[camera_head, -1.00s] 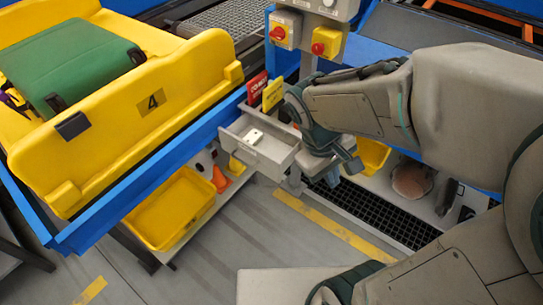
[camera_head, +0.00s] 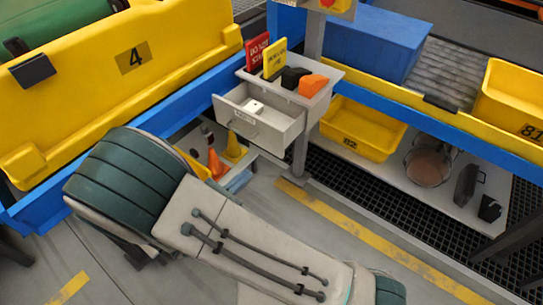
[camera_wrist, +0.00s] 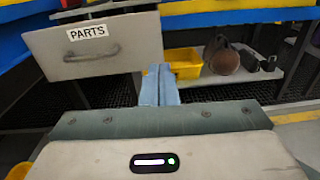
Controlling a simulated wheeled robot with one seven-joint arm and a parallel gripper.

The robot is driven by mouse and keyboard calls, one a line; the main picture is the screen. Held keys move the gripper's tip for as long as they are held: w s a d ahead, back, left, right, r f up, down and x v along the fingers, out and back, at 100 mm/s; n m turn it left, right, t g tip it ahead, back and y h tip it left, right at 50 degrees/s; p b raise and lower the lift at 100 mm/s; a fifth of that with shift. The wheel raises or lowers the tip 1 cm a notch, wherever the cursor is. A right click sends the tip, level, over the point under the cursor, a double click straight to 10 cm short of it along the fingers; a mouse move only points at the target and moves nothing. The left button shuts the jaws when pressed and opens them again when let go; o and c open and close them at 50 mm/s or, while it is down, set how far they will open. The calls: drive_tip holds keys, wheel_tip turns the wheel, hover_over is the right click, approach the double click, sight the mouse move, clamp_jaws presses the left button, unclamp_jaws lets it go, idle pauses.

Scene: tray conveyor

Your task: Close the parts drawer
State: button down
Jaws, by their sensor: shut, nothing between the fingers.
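The parts drawer (camera_head: 275,133) is pulled open from the grey cabinet under the small shelf in the head view. A small white object (camera_head: 254,106) lies inside it. In the wrist view its grey front (camera_wrist: 120,45) fills the upper left, with a PARTS label (camera_wrist: 87,33) and a curved handle (camera_wrist: 92,54). My gripper (camera_wrist: 159,72) is shut and empty, its blue fingers at the lower right corner of the drawer front. I cannot tell whether they touch it. In the head view my arm covers the area in front and left of the drawer.
A red sign (camera_head: 257,51), a yellow sign (camera_head: 274,57) and an orange block (camera_head: 313,85) stand on the cabinet top. The yellow tray (camera_head: 60,110) is at left. A yellow bin (camera_head: 361,130) sits on the lower shelf at right.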

drive_tip(key=b, duration=0.2)
approach(279, 142)
drive_tip(key=shift+n+t, duration=0.3)
drive_tip(key=x, duration=0.7)
drive_tip(key=shift+s+f, duration=0.1)
drive_tip(key=shift+f, duration=0.05)
